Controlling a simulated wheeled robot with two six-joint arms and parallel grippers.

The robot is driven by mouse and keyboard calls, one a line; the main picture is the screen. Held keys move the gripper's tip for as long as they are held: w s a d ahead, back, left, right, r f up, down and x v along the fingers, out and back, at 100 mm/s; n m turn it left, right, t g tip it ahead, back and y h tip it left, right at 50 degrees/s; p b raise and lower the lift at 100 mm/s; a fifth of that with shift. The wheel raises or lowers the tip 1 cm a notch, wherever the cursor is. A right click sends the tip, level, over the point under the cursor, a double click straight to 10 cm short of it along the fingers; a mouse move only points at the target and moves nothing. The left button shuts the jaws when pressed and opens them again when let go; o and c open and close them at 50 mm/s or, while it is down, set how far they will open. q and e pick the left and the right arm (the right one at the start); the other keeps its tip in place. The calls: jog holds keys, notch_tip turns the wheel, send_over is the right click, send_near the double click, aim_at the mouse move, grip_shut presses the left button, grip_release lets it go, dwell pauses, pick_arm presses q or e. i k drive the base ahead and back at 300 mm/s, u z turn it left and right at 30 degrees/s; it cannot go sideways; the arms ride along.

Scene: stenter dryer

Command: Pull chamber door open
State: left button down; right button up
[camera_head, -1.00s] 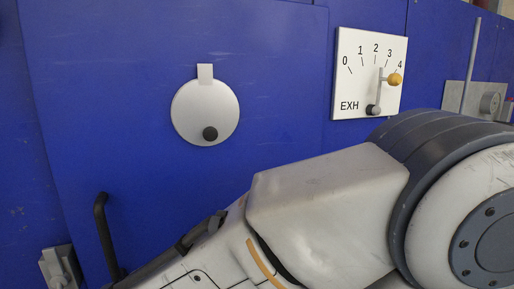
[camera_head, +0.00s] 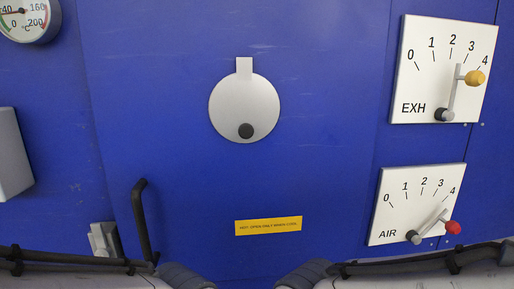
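The blue chamber door (camera_head: 330,120) fills the middle of the head view and looks flush with the panels beside it. A black bar handle (camera_head: 141,218) stands upright at its lower left. A grey latch-like block (camera_head: 103,240) sits just left of the handle on the neighbouring panel. A round silver cover (camera_head: 243,100) with a black knob hangs at the upper middle of the door. Parts of my two arms show along the bottom edge at left and right. Both grippers are out of the picture.
An EXH dial plate (camera_head: 424,85) with a yellow-knobbed lever and an AIR dial plate (camera_head: 392,232) with a red-knobbed lever are on the right. A temperature gauge (camera_head: 28,30) and a grey box (camera_head: 10,155) are at left. A yellow label (camera_head: 268,226) is on the door.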

aim_at(190, 195)
jog(key=k, duration=1.15)
jog(key=u, duration=0.9)
jog(key=i, duration=1.1)
jog(key=z, duration=0.75)
